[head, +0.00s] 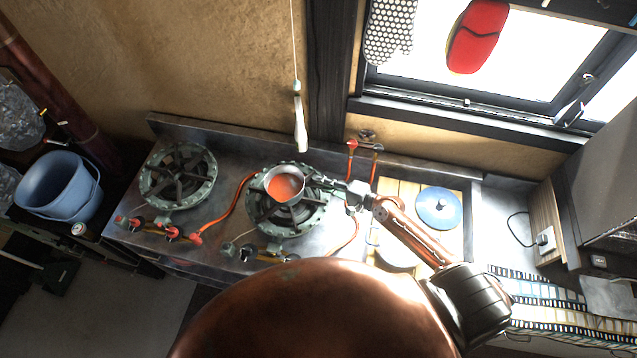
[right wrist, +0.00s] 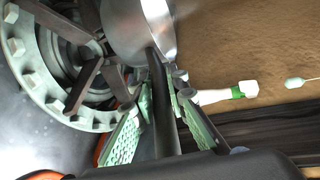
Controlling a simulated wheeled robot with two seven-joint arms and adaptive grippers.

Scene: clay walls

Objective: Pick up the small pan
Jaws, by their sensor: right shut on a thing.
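The small pan (head: 284,186) is a round metal pan with an orange-red inside. In the head view it is over the right gas burner (head: 262,214). In the right wrist view its shiny metal side (right wrist: 140,28) shows at the top, with its dark handle (right wrist: 160,105) running down between the fingers. My right gripper (head: 350,190) is shut on the handle, to the right of the pan; in the right wrist view its green textured fingers (right wrist: 160,122) lie on both sides of the handle. I cannot tell whether the pan touches the burner. My left gripper is not in view.
A second burner (head: 178,176) stands to the left, with red knobs and an orange hose in front. A board with a blue disc (head: 438,207) lies to the right. A white-ended cord (head: 300,122) hangs behind the pan. A blue bucket (head: 60,187) stands at far left.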

